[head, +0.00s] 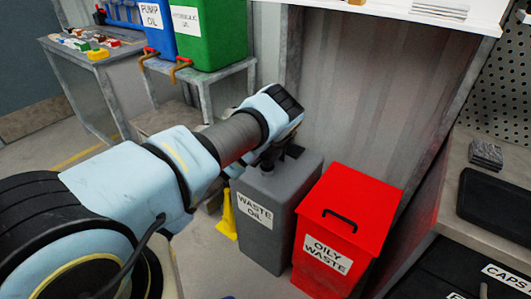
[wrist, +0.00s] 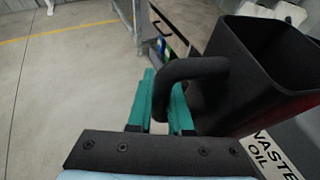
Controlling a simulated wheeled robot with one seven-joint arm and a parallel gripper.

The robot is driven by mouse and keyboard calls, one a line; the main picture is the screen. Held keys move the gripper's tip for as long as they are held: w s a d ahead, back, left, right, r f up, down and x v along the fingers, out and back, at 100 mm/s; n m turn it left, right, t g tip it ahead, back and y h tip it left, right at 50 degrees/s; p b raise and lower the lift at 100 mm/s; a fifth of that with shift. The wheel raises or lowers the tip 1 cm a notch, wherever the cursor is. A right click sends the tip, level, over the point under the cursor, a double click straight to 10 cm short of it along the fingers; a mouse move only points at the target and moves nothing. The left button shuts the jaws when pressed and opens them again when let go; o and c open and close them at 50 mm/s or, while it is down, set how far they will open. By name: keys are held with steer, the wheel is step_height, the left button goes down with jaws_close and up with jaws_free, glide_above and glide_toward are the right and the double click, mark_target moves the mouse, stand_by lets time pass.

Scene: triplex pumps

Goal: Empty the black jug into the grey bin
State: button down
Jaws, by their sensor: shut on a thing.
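The black jug (wrist: 225,85) is in the wrist view, with its open square mouth toward the upper right. My gripper (wrist: 163,98) has green fingers on both sides of the jug's handle and is shut on it. The grey bin (head: 258,225), labelled WASTE OIL, stands on the floor in the head view. Its label (wrist: 272,155) shows below the jug in the wrist view. In the head view my arm reaches over the bin's back left, and dark parts at its end are too small to tell apart. I cannot see any liquid in the jug.
A red OILY WASTE bin (head: 345,215) stands close to the right of the grey bin. A yellow object (head: 227,217) is at its left. Blue (head: 155,25) and green (head: 208,35) drums sit on a stand behind. A bench (head: 490,130) is at right.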

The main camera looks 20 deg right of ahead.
steer(key=d+b, duration=0.2)
steer(key=d, duration=0.1)
steer(key=d+r+n+y+b, duration=0.1)
steer(key=d+b, duration=0.2)
steer(key=d+n+y+b, duration=0.1)
steer(key=d+b, duration=0.1)
steer(key=d, duration=0.1)
steer(key=shift+s+d+r, duration=0.1)
steer(key=shift+s+r, duration=0.05)
steer(key=shift+s, duration=0.1)
steer(key=s+d+f+n+y+b, duration=0.1)
steer(key=s+d+y+b, duration=0.1)
steer(key=s+d+b, duration=0.5)
steer(key=shift+s+g+b, duration=0.15)
steer(key=shift+g+b, duration=0.15)
steer(key=b, duration=0.4)
steer(key=shift+d+f, duration=0.1)
steer(key=shift+d, duration=0.05)
steer(key=w+d+r+m+g+y+p, duration=0.1)
steer(key=d+r+m+y+p, duration=0.1)
steer(key=r+p, duration=0.4)
steer(key=w+d+r+m+g+y+p, duration=0.1)
steer(key=r+p, duration=0.6)
steer(key=p, duration=0.8)
steer(key=shift+w+d+m+g+y+p, duration=0.4)
steer(key=shift+d+m+y, duration=0.6)
steer(key=shift+m, duration=0.7)
steer(key=shift+r, duration=0.15)
